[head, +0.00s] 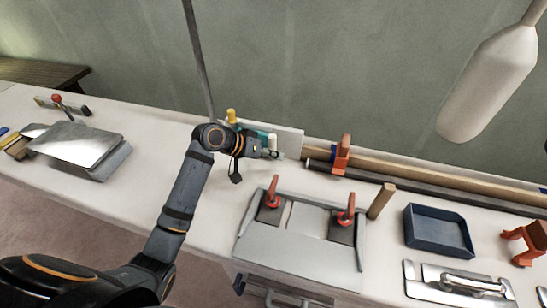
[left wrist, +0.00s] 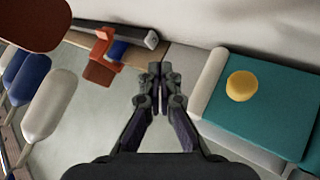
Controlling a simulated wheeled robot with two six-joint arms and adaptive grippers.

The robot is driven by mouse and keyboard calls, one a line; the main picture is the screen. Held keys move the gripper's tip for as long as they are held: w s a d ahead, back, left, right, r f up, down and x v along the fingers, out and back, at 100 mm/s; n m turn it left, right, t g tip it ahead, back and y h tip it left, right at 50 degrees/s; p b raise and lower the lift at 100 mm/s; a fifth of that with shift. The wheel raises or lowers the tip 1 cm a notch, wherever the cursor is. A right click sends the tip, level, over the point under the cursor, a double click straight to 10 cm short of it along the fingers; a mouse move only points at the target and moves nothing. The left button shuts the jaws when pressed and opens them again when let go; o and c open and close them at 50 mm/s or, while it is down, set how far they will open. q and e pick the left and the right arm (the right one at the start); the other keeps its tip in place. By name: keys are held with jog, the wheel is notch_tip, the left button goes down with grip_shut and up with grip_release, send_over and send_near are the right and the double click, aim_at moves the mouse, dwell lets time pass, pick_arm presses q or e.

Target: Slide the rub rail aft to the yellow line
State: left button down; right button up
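A long dark rail (head: 430,187), which looks like the rub rail, lies along the back of the bench beside a tan wooden strip (head: 400,174). Its near end also shows in the left wrist view (left wrist: 150,39). An orange clamp (head: 342,155) stands over the rail close to its left end; it also shows in the left wrist view (left wrist: 101,52). My left gripper (head: 274,154) is left of the rail end, apart from it. In the left wrist view its fingertips (left wrist: 160,82) are together with nothing between them. I cannot make out a yellow line. My right gripper is out of view.
A teal block (left wrist: 255,110) with a yellow knob (left wrist: 242,86) is beside the left gripper. A grey tray with red-handled clamps (head: 288,240), a wooden post (head: 381,201) and a blue tray (head: 437,246) stand in front of the rail. Fenders (head: 488,82) hang above.

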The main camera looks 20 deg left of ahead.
aim_at(319, 166)
pick_arm(q)
jog(key=b+x, duration=0.2)
jog(key=x, duration=0.1)
jog(key=shift+s+a+f, duration=0.1)
jog(key=shift+s+f, duration=0.05)
jog(key=b+x, duration=0.2)
jog(key=shift+f, duration=0.2)
jog(key=x, duration=0.3)
jog(key=shift+r, duration=0.15)
jog(key=shift+w+d+f, duration=0.3)
jog(key=shift+w+d, duration=0.15)
jog(key=shift+w, duration=0.05)
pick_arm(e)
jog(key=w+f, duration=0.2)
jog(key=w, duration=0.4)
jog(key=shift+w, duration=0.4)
pick_arm(q)
jog(key=shift+d, duration=0.7)
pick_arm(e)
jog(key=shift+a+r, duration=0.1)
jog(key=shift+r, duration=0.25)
pick_arm(q)
jog(key=shift+d, duration=0.35)
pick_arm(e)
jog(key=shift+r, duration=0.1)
pick_arm(q)
jog(key=shift+d+p, duration=1.05)
jog(key=shift+d, duration=1.3)
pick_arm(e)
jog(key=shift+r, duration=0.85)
